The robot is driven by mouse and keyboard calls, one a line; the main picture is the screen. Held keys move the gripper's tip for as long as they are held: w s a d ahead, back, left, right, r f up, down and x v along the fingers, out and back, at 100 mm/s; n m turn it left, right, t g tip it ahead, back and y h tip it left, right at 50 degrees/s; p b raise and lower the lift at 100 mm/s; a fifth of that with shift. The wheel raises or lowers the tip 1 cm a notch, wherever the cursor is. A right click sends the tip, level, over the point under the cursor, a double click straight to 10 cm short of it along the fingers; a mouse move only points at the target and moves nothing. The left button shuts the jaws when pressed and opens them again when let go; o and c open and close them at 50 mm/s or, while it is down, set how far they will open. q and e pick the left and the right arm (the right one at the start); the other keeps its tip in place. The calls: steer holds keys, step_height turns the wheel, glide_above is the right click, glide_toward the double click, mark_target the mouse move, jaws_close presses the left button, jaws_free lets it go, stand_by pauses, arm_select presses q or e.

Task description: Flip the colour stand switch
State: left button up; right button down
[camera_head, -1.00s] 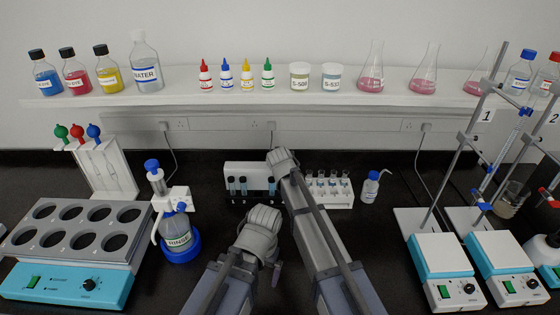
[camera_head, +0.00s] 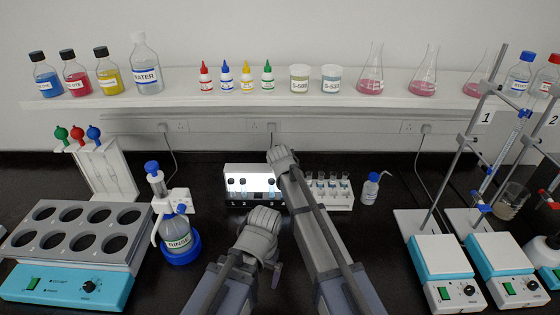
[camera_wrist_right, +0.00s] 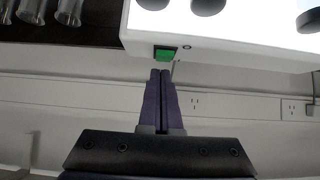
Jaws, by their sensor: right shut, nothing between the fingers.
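The colour stand (camera_head: 250,170) is at the back middle of the bench in the head view, with its white panel brightly lit behind small dark-capped bottles. In the right wrist view the stand (camera_wrist_right: 225,35) fills the upper right, with a green switch (camera_wrist_right: 165,54) at its edge. My right gripper (camera_wrist_right: 161,73) is shut and empty, its fingertips right at the switch; I cannot tell whether they touch it. In the head view my right arm hides the stand's right end and the switch. My left arm is in front of the stand, its fingers not clearly visible.
A rack of tubes (camera_head: 328,192) stands just right of my right arm, with a small wash bottle (camera_head: 369,188) beside it. Stirrers with metal stands (camera_head: 445,268) are at right. A shelf (camera_head: 190,90) runs above.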

steer(key=shift+r, duration=0.15)
steer(key=shift+w+r+p, duration=0.1)
steer(key=shift+r+p, duration=0.35)
steer(key=shift+p, duration=0.15)
steer(key=r+p, duration=0.3)
steer(key=shift+w, duration=0.2)
steer(key=w+r+p+v, duration=0.1)
steer(key=p+v, duration=0.6)
steer(key=v, duration=0.2)
steer(key=shift+r+p, duration=0.3)
steer(key=shift+r, duration=0.2)
steer(key=shift+s, duration=0.1)
